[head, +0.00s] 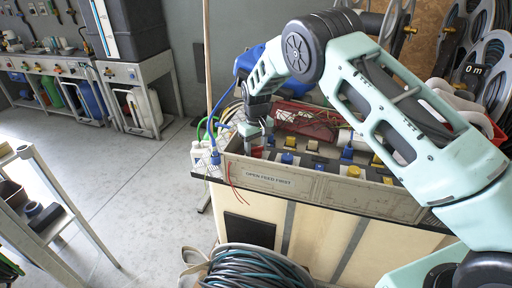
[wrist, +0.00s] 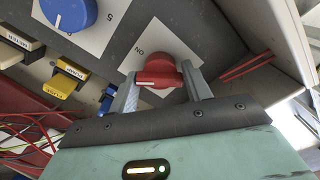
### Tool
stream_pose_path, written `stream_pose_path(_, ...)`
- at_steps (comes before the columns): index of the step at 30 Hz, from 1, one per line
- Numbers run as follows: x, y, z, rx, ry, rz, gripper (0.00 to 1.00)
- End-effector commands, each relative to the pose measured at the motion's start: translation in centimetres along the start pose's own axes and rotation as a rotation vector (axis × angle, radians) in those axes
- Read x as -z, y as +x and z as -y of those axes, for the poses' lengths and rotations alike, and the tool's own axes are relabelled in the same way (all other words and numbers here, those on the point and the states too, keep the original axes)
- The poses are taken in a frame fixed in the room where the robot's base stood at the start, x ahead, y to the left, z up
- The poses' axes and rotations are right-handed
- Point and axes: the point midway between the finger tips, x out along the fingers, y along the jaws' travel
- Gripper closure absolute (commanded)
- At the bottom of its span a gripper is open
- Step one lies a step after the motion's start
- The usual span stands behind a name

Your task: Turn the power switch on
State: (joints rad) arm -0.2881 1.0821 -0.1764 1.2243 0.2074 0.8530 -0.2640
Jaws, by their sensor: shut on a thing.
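The power switch is a red rotary knob (wrist: 160,72) on a pale plate (wrist: 165,42) marked "ON", in the wrist view. A white line crosses the knob. My gripper (wrist: 162,85) has a finger on each side of the knob and is shut on it. In the head view my gripper (head: 255,135) is at the left end of the grey panel box (head: 320,185). The knob is mostly hidden there by the gripper.
A blue knob (wrist: 70,12) on a plate marked "5" and yellow switches (wrist: 62,82) lie left of the red knob. Loose red wires (wrist: 30,130) are near the gripper. A coiled hose (head: 250,270) stands below the box. The floor (head: 140,200) at left is clear.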

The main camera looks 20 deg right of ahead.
Motion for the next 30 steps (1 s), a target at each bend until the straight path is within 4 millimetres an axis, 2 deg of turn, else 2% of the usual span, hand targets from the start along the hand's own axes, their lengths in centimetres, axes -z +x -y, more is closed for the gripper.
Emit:
stream_pose_path(15,0.09,-0.13,-0.03,0.0,0.455,-0.003,0.74)
stream_pose_path(24,0.09,-0.12,-0.09,0.0,0.615,-0.004,0.74)
stream_pose_path(30,0.08,-0.12,-0.12,-0.001,0.661,-0.004,0.74)
